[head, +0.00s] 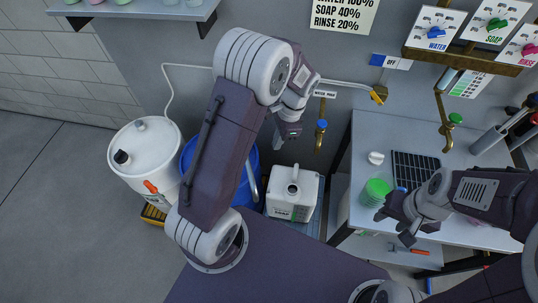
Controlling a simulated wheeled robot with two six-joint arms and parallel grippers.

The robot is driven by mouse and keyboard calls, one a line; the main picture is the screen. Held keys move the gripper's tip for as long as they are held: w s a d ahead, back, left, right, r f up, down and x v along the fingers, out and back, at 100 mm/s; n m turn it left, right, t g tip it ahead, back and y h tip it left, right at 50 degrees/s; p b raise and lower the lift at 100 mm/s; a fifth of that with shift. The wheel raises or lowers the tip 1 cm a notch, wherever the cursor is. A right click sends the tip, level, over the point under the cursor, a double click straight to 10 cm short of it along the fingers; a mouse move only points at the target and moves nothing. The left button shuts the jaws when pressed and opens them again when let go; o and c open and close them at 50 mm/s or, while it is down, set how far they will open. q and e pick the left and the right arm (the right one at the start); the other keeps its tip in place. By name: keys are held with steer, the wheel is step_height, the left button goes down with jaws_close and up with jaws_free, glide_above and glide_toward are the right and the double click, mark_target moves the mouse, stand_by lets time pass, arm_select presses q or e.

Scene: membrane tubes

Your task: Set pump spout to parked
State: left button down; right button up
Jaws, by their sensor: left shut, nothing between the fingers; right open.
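I cannot tell for certain which part is the pump spout. A white jug (306,187) with a grey-rimmed opening stands at the centre. A thin pale bar (348,84) with a yellow-orange tip (379,95) sticks out behind my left wrist. My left gripper (282,140) is shut and empty, pointing down above and behind the jug. My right gripper (392,228) is open, beside a green-topped container (376,190) on the bench.
A blue barrel (191,158) is partly hidden by my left arm. A blue-handled valve (321,126) hangs on the wall. The bench (372,136) carries a black grid (415,166), with a brass tap (446,125) above. The floor (60,200) at left is clear.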

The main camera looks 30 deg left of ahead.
arm_select(q)
steer(key=s+a+f+p, duration=0.1)
steer(key=s+a+f, duration=0.1)
steer(key=f, duration=0.3)
steer(key=s+a+f+p, duration=0.1)
steer(key=s+a+f, duration=0.1)
steer(key=a+f, duration=0.2)
steer(key=shift+d+x, duration=0.2)
steer(key=shift+x, duration=0.85)
arm_select(e)
steer(key=r, duration=0.1)
steer(key=a+r, duration=0.1)
steer(key=shift+s+a+r, duration=0.25)
steer(key=shift+s+r, duration=0.15)
arm_select(q)
steer(key=shift+s+f, duration=0.1)
steer(key=shift+s, duration=0.05)
arm_select(e)
steer(key=shift+a, duration=0.15)
